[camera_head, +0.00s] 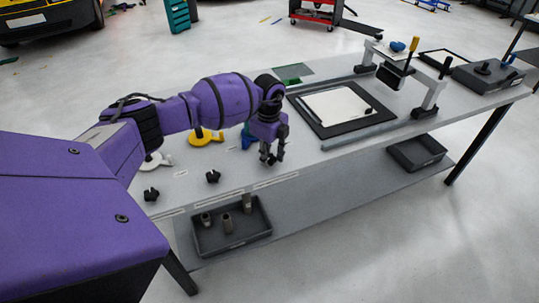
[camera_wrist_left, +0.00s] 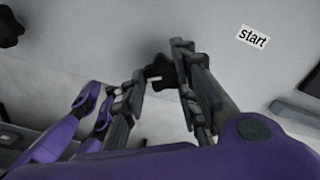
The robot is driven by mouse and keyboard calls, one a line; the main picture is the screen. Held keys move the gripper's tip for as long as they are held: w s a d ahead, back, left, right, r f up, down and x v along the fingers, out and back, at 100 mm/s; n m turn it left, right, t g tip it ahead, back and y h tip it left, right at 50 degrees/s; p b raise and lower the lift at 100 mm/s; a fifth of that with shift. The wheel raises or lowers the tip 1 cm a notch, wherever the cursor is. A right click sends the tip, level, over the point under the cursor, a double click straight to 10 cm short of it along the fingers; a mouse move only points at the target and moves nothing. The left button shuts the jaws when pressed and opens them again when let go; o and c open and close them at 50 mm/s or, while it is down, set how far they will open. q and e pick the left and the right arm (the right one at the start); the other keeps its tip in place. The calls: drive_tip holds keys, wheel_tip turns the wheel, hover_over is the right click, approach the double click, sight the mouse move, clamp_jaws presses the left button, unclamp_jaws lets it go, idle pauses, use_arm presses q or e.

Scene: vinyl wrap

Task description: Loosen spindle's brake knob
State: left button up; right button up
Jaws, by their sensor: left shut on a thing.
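My left gripper (camera_head: 271,158) reaches down to the front part of the bench. In the left wrist view its two fingers (camera_wrist_left: 164,80) are shut on a dark lobed knob (camera_wrist_left: 160,70) at the bench surface. No spindle can be clearly made out behind the knobs. My right gripper is not in the head view.
A black-framed panel (camera_head: 305,107) lies to the right. A grey bin (camera_head: 268,231) sits on the lower shelf.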

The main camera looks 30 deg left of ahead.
use_arm(q)
drive_tip(key=shift+s+a+f, duration=0.15)
drive_tip(key=shift+s+a, duration=0.05)
drive_tip(key=shift+a, duration=0.05)
drive_tip(key=o, duration=1)
drive_tip(key=shift+s, duration=0.1)
drive_tip(key=shift+d, duration=0.1)
drive_tip(key=shift+r, duration=0.25)
wheel_tip(320, 180, up, 12)
drive_tip(key=shift+f, duration=0.15)
